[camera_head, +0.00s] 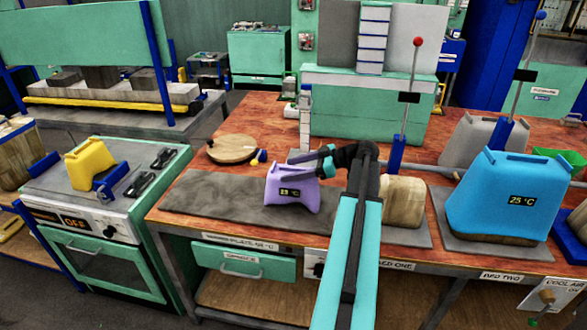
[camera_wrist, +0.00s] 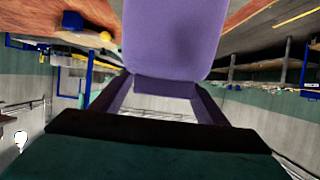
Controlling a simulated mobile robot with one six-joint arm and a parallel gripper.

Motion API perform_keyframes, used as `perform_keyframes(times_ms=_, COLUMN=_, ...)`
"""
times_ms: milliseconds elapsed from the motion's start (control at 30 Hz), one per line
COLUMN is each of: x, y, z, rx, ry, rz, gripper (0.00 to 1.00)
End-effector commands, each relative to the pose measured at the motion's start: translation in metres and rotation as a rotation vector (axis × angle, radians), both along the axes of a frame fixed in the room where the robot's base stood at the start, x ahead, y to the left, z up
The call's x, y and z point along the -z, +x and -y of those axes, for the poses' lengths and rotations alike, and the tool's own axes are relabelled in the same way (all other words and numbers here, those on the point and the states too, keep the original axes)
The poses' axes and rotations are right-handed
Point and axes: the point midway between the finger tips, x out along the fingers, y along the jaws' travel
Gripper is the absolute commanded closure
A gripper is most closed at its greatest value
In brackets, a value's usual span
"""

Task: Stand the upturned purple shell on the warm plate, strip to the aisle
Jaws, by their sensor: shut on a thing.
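The purple shell (camera_head: 288,194) is over the dark grey warm plate (camera_head: 205,197), near the plate's right part. A small dark strip on the shell faces the head camera, with a reading that looks like 23 °C. I cannot tell whether the shell's lower edge touches the plate or hovers just above it. In the wrist view the shell (camera_wrist: 175,40) fills the top middle, beyond the fingers. The shell's far side is hidden.
A wooden block (camera_head: 402,203) stands right of my arm, with a blue shell (camera_head: 500,187) on bed two beyond it. A round wooden board (camera_head: 232,149) lies behind the plate. A yellow shell (camera_head: 91,160) stands on the oven at left. The plate's left part is bare.

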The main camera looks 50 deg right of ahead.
Motion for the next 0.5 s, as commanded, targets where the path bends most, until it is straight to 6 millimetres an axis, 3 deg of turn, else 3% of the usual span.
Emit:
perform_keyframes(times_ms=300, x=0.0037, y=0.0003, z=-0.0005, rx=-0.001, ry=0.000, rz=0.000, gripper=0.73)
perform_keyframes(times_ms=333, x=0.0040, y=0.0002, z=-0.0006, rx=-0.001, ry=0.000, rz=-0.001, gripper=0.28)
perform_keyframes(times_ms=400, x=0.0040, y=0.0002, z=-0.0006, rx=-0.001, ry=0.000, rz=-0.001, gripper=0.16)
perform_keyframes(times_ms=500, x=0.0038, y=0.0004, z=-0.0007, rx=-0.001, ry=0.000, rz=-0.001, gripper=0.13)
